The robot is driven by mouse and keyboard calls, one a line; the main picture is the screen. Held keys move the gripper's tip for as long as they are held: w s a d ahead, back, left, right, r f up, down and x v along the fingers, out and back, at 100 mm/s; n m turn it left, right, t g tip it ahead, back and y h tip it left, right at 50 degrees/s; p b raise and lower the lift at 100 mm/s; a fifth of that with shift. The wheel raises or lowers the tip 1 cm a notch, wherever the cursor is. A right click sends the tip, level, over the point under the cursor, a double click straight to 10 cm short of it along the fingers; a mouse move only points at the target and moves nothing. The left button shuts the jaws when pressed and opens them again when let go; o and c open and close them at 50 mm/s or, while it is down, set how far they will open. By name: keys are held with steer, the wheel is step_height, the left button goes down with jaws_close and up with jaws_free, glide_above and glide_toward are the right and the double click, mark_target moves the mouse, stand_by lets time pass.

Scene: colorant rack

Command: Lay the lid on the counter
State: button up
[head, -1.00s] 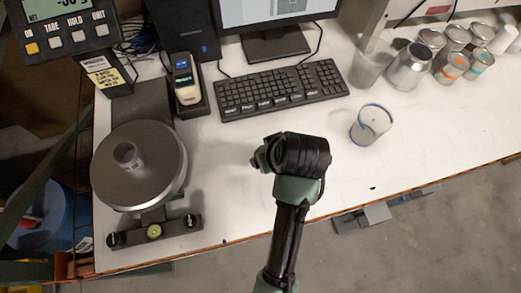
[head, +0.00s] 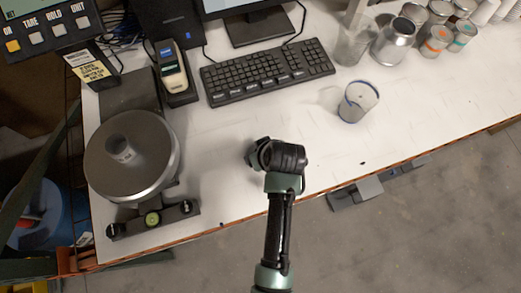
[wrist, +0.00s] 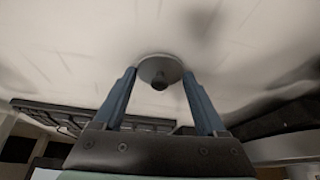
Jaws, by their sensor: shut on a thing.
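The lid (wrist: 174,68) is a small grey round disc with a dark knob, seen in the wrist view between the tips of my two blue fingers. My gripper (wrist: 160,80) is shut on the lid, and the white counter fills the view beyond it. The gap between lid and counter cannot be told. In the head view my gripper (head: 252,154) is over the front part of the counter (head: 225,205), right of the scale. The wrist hides most of the gripper there, and the lid cannot be made out.
A keyboard (head: 268,72) and handheld device (head: 172,65) are behind. A blue-rimmed clear cup (head: 358,102) stands right. Several cans (head: 394,42) are back right. Counter around my gripper is clear.

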steer(key=o, duration=1.4)
steer(key=v, duration=1.2)
steer(key=w+r+m+t+h, duration=0.1)
steer(key=w+r+t, duration=0.35)
steer(key=r, duration=0.65)
steer(key=w+r+m+t, duration=0.1)
steer(key=w+r+t, duration=0.4)
steer(key=r, duration=0.5)
steer(key=w+r+m+t+h, duration=0.1)
steer(key=w+r+t, duration=0.2)
steer(key=w+r, duration=0.55)
steer(key=shift+s+a+r+m+t+b, duration=0.4)
steer(key=shift+s+r+t, duration=1.65)
steer(key=shift+r, duration=2.75)
steer(key=shift+s+a+r+m+t+b, duration=0.45)
steer(key=shift+s+r+t, duration=1)
steer(key=shift+s+r, duration=2.3)
steer(key=shift+s+a+r+m+t+b, duration=0.4)
steer(key=shift+s+r+t, duration=1.15)
steer(key=shift+r, duration=4.25)
